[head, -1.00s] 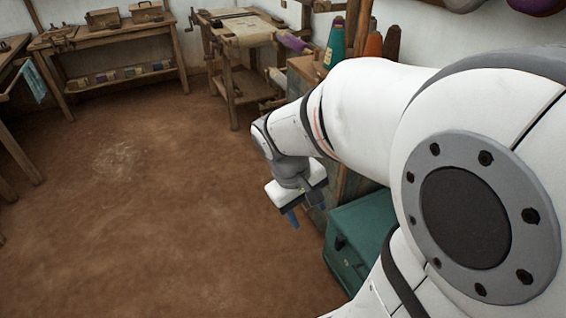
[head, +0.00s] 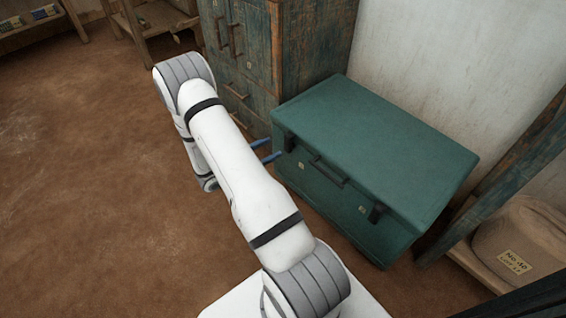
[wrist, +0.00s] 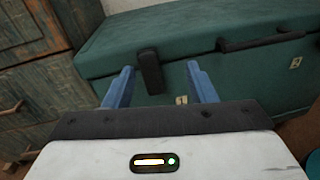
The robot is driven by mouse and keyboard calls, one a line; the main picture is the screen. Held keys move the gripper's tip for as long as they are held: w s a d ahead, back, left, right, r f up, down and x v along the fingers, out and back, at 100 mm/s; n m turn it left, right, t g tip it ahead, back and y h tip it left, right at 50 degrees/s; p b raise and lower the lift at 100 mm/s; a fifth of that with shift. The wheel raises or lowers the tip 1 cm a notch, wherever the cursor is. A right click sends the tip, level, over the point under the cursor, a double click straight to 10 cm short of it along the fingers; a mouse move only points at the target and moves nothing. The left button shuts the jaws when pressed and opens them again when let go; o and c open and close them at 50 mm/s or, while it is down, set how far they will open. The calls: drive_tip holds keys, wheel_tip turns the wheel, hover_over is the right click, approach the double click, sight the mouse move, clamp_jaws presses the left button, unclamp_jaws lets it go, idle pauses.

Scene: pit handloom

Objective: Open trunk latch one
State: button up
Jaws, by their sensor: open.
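A green trunk (head: 370,150) with a shut lid stands on the floor right of my arm in the head view. Its front has a dark handle (head: 328,172), a black latch (head: 289,143) near the left end and another black latch (head: 376,213) near the right end. In the wrist view the left-end latch (wrist: 151,71) hangs on the trunk front (wrist: 220,74), between my blue fingers as seen. My gripper (wrist: 160,85) is open and empty; its fingertips also show in the head view (head: 268,150), close to the trunk's left end. Whether they touch the trunk I cannot tell.
A worn wooden cabinet (head: 250,55) with handles stands just behind and left of the trunk. A wooden post (head: 500,180) and a sack (head: 522,240) are at the right. The brown floor (head: 80,180) at the left is clear.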

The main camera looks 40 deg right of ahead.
sight(286, 149)
wheel_tip(286, 149, down, 7)
drive_tip(key=w+n+t+b, duration=0.1)
drive_tip(key=n+t+b, duration=0.1)
drive_tip(key=shift+h, duration=0.3)
drive_tip(key=d, duration=0.2)
drive_tip(key=d+b, duration=0.1)
drive_tip(key=d, duration=0.2)
drive_tip(key=d+b, duration=0.1)
drive_tip(key=d, duration=0.2)
drive_tip(key=shift+w, duration=0.3)
drive_tip(key=shift+a, duration=0.1)
drive_tip(key=c, duration=1)
